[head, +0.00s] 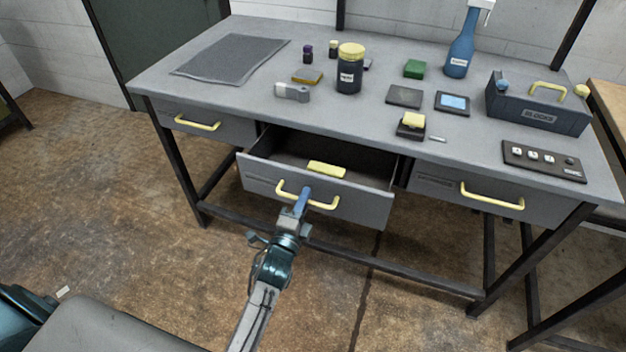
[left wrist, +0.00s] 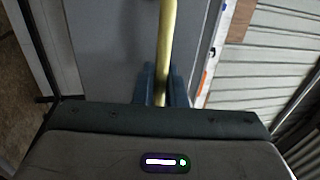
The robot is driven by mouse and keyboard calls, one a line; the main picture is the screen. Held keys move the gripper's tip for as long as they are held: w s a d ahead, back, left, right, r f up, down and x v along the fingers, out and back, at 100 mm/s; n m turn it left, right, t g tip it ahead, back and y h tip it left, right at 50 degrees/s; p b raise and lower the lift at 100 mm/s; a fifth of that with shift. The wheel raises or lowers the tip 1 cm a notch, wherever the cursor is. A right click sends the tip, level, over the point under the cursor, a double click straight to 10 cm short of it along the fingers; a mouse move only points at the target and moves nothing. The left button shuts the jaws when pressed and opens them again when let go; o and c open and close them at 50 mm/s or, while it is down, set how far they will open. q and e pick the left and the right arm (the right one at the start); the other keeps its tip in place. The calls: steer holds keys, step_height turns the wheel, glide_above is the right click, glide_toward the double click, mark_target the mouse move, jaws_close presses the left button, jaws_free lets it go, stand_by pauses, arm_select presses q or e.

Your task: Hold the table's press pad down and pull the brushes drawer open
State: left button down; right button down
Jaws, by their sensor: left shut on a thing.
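The middle drawer (head: 285,182) of the grey table stands open, pulled out toward me; its label is too small to read. A yellow block (head: 327,169) lies inside it. My left gripper (head: 303,200) is shut on the yellow handle (head: 331,203) of this drawer. In the left wrist view the handle (left wrist: 167,40) runs between the two fingers (left wrist: 162,88). A small yellow-topped dark block (head: 411,125), which looks like the press pad, sits near the table's front edge with nothing touching it. My right gripper is not in view.
Closed drawers flank it at left (head: 205,125) and right (head: 486,196). On the table (head: 300,115) are a grey mat (head: 232,59), a yellow-lidded jar (head: 349,72), a blue bottle (head: 460,45), a toolbox (head: 537,103) and a switch panel (head: 543,160). Floor in front is clear.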

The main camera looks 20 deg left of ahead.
arm_select(q)
steer(key=s, duration=0.3)
steer(key=shift+s, duration=0.35)
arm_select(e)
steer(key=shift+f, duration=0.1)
arm_select(q)
steer(key=c, duration=1.6)
jaws_free()
